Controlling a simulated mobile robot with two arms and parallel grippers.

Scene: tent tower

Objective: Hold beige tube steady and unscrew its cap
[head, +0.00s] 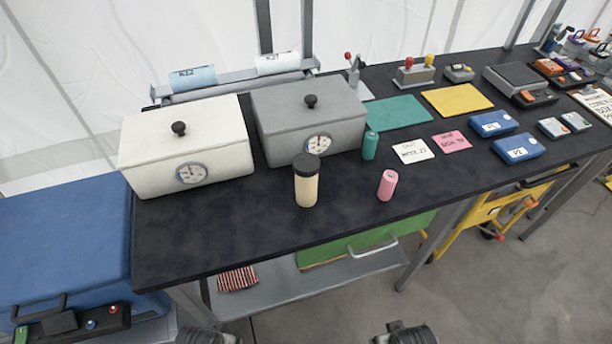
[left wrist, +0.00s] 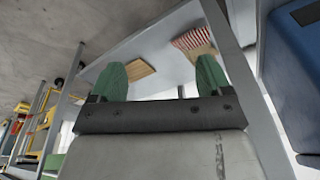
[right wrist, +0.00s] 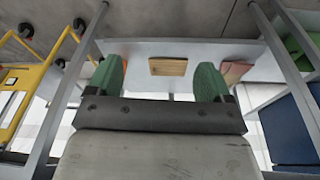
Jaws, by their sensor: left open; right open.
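The beige tube (head: 306,188) stands upright on the black table, and its dark cap (head: 306,165) sits on top. It is in front of the grey box, near the table's front edge. My left gripper (left wrist: 155,78) is open and empty, with green fingertips apart. My right gripper (right wrist: 160,82) is also open and empty. Both are below the table top, facing its lower shelf, well away from the tube. Neither wrist view shows the tube. In the head view only parts of my arms show at the bottom edge.
A pink tube (head: 387,185) and a teal tube (head: 370,145) stand right of the beige tube. A white box (head: 220,130) and a grey box (head: 350,135) with dials stand behind. The black table (head: 230,225) is clear in front. A blue cooler (head: 60,230) stands left.

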